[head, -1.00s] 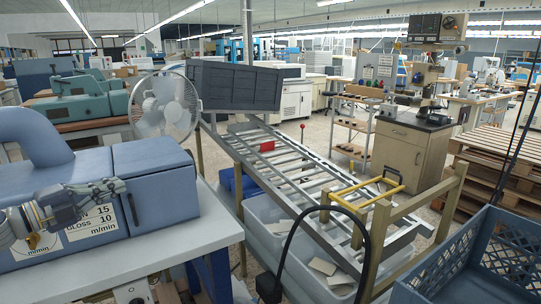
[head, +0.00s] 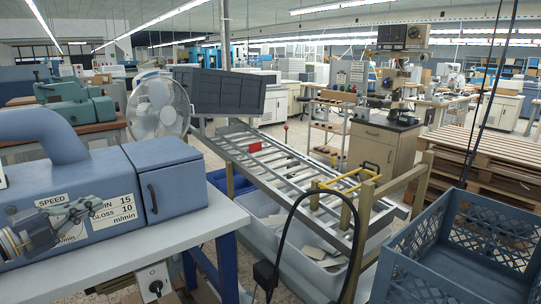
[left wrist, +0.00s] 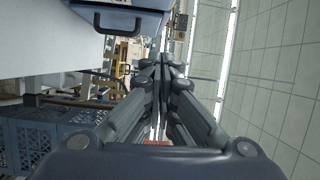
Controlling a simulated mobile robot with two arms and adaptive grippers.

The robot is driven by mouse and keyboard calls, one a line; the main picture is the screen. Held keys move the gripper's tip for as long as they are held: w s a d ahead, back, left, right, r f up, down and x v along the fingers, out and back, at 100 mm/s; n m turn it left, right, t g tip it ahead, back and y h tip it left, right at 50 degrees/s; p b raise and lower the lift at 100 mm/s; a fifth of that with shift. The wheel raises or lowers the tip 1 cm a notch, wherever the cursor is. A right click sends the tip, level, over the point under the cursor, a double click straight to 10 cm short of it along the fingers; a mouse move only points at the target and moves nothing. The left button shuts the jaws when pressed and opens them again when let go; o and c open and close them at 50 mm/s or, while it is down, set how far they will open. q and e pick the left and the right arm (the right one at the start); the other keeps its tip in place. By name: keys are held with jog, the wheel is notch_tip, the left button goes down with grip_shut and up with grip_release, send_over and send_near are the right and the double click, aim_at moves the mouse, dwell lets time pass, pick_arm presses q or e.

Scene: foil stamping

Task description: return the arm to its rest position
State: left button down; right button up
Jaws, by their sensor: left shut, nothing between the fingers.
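My left gripper (head: 97,206) is at the left edge of the head view, in front of the blue machine (head: 160,180) with the speed labels. Its fingers are together and hold nothing. They overlap the machine's label panel in the picture; whether they touch it I cannot tell. In the left wrist view the fingers (left wrist: 161,64) point away from the camera, closed against each other. Only the wrist end of my left arm shows in the head view. My right gripper is not in view.
The blue machine stands on a white table (head: 120,265). A grey roller conveyor (head: 270,160) slopes toward a white bin (head: 315,258). A blue crate (head: 460,235) is at the front right. A fan (head: 158,105) stands behind the machine, and wooden pallets (head: 500,165) are at right.

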pick_arm(q)
jog(key=s+d+f+n+y, duration=0.2)
jog(key=d+f+n+y, duration=0.2)
jog(key=d+f+n, duration=0.5)
jog(key=s+d+f+n+y, duration=0.3)
jog(key=d+f+n+y, duration=0.15)
jog(key=f, duration=0.95)
jog(key=s+d+f+n+g, duration=0.3)
jog(key=s+f+g, duration=0.15)
jog(key=s, duration=0.65)
jog(key=s+d+f+n+g, duration=0.25)
jog(key=s+f+g, duration=0.2)
jog(key=s, duration=0.55)
jog(key=s+d+f+n+g, duration=0.25)
jog(key=s+f, duration=0.35)
jog(key=s, duration=0.5)
notch_tip(320, 180, down, 24)
jog(key=s+g+p, duration=0.1)
jog(key=g, duration=0.1)
jog(key=s+a+f+g, duration=0.1)
jog(key=s+a+f, duration=0.1)
jog(key=s+f, duration=1.3)
jog(key=shift+s+f+m+y+p, duration=0.15)
jog(key=shift+s+m+y+p, duration=0.25)
jog(key=shift+s, duration=0.6)
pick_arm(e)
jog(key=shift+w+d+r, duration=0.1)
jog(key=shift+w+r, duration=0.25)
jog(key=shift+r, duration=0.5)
